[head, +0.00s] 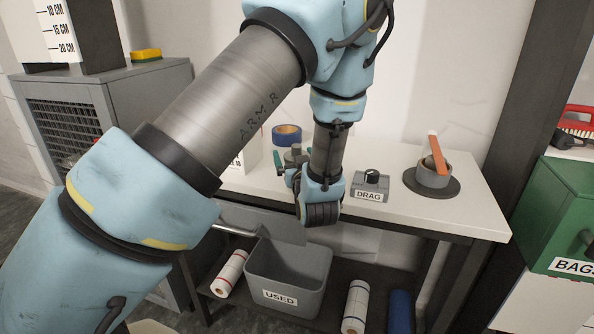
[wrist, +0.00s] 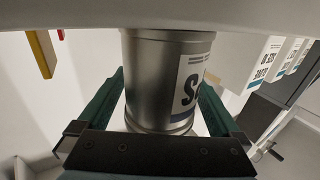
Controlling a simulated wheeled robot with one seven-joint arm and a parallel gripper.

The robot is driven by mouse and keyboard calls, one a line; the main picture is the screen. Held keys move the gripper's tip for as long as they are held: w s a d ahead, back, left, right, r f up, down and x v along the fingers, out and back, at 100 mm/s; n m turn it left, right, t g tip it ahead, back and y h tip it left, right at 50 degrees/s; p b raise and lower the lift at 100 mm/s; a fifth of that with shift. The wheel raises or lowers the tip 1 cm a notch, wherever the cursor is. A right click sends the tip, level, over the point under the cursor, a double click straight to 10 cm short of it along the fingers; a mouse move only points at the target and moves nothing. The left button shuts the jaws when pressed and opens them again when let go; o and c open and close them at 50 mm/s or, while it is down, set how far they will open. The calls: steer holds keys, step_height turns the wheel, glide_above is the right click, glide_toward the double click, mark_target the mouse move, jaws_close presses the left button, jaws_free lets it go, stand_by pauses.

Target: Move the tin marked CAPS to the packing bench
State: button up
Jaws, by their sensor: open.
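In the wrist view a metal tin (wrist: 150,80) stands between the two green fingers of my gripper (wrist: 161,82). Its white label shows a large dark S and part of another letter; the whole word cannot be read. My gripper is open, with a finger on each side of the tin; I cannot tell whether either touches it. In the head view my gripper (head: 288,168) is low over the white-topped bench (head: 450,210), and my arm hides most of it and the tin. No bench marked as the packing bench can be made out.
A blue tape roll (head: 287,133) lies behind my gripper. A DRAG box (head: 369,188) and a grey round holder with an orange-handled tool (head: 434,172) stand to the right. Below are a USED bin (head: 290,270) and rolls. A green BAGS box (head: 560,215) is far right.

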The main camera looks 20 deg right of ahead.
jaws_close()
stand_by(0.8)
